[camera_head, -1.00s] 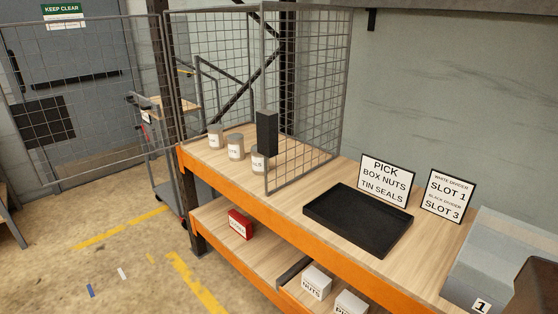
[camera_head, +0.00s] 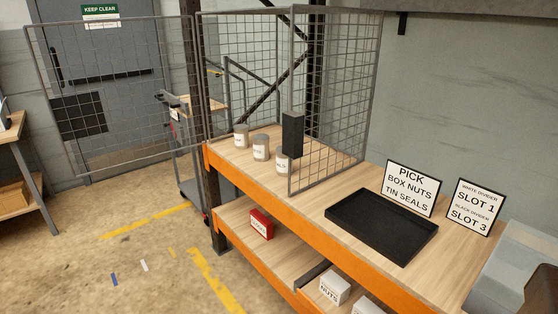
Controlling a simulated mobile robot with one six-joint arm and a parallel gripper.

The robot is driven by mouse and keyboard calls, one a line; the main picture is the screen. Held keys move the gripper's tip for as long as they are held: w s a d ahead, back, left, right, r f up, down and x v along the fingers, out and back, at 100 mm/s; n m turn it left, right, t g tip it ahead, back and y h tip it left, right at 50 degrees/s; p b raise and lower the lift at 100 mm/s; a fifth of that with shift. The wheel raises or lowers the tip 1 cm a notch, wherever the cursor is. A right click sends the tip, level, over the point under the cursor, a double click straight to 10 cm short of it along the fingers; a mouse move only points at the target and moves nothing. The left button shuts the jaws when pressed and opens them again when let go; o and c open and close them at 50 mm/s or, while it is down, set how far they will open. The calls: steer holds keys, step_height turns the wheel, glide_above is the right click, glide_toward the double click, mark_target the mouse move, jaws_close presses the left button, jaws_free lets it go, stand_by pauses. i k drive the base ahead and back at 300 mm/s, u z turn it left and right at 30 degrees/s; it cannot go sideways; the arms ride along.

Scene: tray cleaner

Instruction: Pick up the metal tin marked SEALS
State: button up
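Three small metal tins with white labels stand in a row at the left end of the upper shelf: a far one (camera_head: 241,136), a middle one (camera_head: 260,148) and a near one (camera_head: 283,161). Their labels are too small to read, so I cannot tell which is marked SEALS. The near tin is close to the edge of the wire mesh side panel. My gripper is not in view.
A tall black block (camera_head: 292,134) stands behind the near tin. A wire mesh panel (camera_head: 335,110) bounds the tins' right side. An empty black tray (camera_head: 381,227), a PICK sign (camera_head: 411,188) and a slot sign (camera_head: 475,207) are farther right. A red box (camera_head: 261,224) and white boxes (camera_head: 335,288) sit below.

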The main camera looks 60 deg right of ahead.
mark_target(281, 159)
steer(key=i, duration=0.9)
steer(key=z, duration=0.05)
